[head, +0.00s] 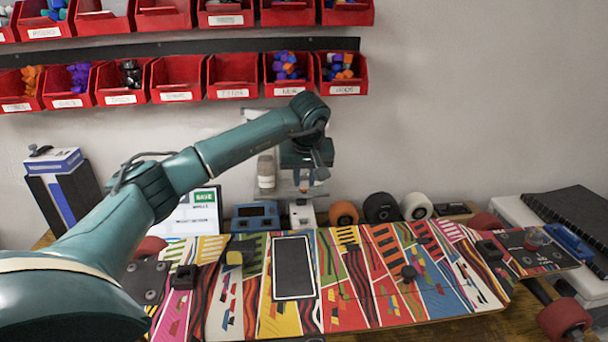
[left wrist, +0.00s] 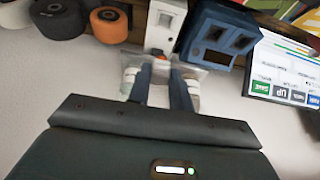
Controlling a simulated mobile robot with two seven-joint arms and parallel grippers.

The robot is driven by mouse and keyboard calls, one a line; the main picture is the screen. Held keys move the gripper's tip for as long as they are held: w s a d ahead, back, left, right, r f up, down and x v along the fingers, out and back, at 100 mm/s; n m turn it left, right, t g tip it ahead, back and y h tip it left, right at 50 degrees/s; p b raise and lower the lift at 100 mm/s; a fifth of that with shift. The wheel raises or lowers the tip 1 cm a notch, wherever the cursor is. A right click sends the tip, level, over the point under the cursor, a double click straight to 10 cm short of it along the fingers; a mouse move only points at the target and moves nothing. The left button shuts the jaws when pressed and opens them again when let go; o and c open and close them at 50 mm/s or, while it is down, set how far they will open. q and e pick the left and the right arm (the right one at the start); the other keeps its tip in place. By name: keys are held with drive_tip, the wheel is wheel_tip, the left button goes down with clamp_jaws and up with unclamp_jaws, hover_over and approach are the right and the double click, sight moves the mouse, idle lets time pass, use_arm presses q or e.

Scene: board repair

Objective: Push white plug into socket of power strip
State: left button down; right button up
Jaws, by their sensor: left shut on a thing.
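My left arm reaches over the skateboard, and my left gripper (head: 315,172) points down near the wall. In the left wrist view, its two fingers (left wrist: 161,72) are close together, shut on a small pale piece that seems to be the white plug (left wrist: 159,76), mostly hidden between them. A small orange spot shows at the fingertips. The white power strip (left wrist: 166,20), with dark openings on its face, lies just beyond the fingertips. Its end shows in the head view (head: 302,214), below the gripper. I cannot tell whether the plug touches a socket. My right gripper is out of view.
A blue device (head: 255,216) stands close beside the strip, with wheels (head: 382,208) on its other side. The colourful skateboard (head: 450,285) fills the front, with a phone-like panel (head: 293,268) on it. A tablet (head: 196,213) leans left. Red bins (head: 232,78) hang above.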

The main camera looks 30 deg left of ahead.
use_arm(q)
drive_tip(key=shift+f+b, duration=1.4)
drive_tip(key=shift+f, duration=2)
drive_tip(key=shift+f, duration=0.65)
drive_tip(key=shift+f, duration=0.55)
idle(0.3)
drive_tip(key=shift+f, duration=0.55)
idle(0.7)
drive_tip(key=c, duration=0.9)
unclamp_jaws()
drive_tip(key=shift+r, duration=0.25)
